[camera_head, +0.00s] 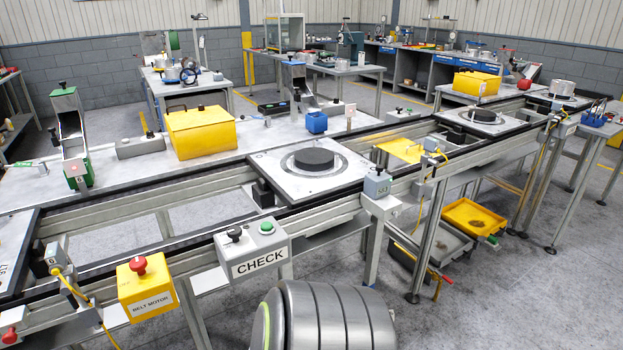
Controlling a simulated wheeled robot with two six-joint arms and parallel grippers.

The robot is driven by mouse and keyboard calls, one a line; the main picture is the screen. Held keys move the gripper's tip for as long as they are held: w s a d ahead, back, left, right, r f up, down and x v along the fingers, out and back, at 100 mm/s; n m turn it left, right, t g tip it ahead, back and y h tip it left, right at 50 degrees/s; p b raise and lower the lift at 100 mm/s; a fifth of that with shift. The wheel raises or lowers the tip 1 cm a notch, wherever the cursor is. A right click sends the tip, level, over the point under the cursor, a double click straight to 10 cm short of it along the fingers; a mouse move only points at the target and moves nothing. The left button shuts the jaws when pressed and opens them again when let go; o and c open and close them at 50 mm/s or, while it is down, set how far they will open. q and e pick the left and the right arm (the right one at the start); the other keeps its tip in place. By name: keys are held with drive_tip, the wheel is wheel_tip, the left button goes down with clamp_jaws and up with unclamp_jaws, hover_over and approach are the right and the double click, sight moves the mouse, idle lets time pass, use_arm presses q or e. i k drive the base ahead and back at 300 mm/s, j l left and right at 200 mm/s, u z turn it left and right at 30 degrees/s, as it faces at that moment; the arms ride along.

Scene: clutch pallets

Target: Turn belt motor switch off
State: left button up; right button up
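The belt motor switch (147,290) is a yellow box at the lower left of the head view, fixed at the near side of the conveyor. A label on its front reads "BELT MOTOR". A red mushroom knob (138,265) stands on top of it. I cannot tell from this view whether the switch is on or off. Neither of my grippers shows in the head view, and nothing is seen touching the switch.
A grey CHECK box (252,250) with a black knob and a green button sits right of the switch. The conveyor (210,238) runs across the view, carrying a pallet (262,160) with a black disc. A yellow cable hangs left of the switch. Floor shows below.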

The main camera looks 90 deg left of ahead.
sight(138, 263)
drive_tip(key=u, duration=3.85)
